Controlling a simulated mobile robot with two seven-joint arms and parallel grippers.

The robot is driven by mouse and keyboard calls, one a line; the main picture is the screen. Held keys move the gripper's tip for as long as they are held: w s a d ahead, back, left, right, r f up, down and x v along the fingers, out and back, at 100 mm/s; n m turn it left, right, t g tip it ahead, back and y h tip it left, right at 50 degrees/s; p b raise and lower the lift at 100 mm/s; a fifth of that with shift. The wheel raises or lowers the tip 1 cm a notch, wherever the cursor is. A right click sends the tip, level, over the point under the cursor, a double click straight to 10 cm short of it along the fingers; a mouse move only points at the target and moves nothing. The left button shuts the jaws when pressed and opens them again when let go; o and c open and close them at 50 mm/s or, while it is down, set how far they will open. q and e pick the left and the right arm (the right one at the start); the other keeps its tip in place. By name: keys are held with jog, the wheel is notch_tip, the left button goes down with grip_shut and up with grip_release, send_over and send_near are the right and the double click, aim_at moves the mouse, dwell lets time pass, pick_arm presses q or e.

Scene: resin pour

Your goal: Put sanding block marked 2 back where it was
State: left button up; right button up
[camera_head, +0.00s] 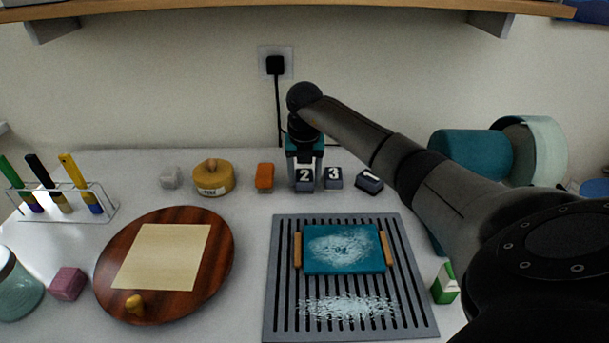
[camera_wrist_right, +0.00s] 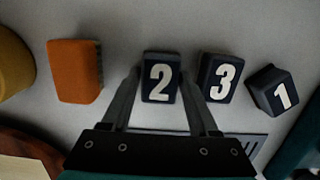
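The sanding block marked 2 (camera_head: 304,178) is dark blue with a white numeral. It appears to rest on the table at the back, between an orange block and the block marked 3; it also shows in the right wrist view (camera_wrist_right: 160,78). My right gripper (camera_head: 305,168) is above it, pointing down, with one finger on each side. In the right wrist view the right gripper (camera_wrist_right: 161,72) seems to leave narrow gaps beside the block, so it looks open. My left gripper is not in view.
Blocks marked 3 (camera_head: 333,178) and 1 (camera_head: 369,181) stand to the right, the orange block (camera_head: 265,176) to the left. A yellow round container (camera_head: 213,180) is farther left. A grey slatted mat (camera_head: 276,300) with a teal tray (camera_head: 343,268) lies in front.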

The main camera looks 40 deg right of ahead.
aim_at(304, 181)
jog(key=o, duration=0.3)
jog(key=shift+o, duration=0.2)
notch_tip(304, 181, up, 12)
jog(key=s+a+p, duration=0.1)
jog(key=p, duration=0.1)
jog(key=shift+s+r, duration=0.15)
jog(key=shift+s, duration=0.05)
jog(key=shift+a, duration=0.1)
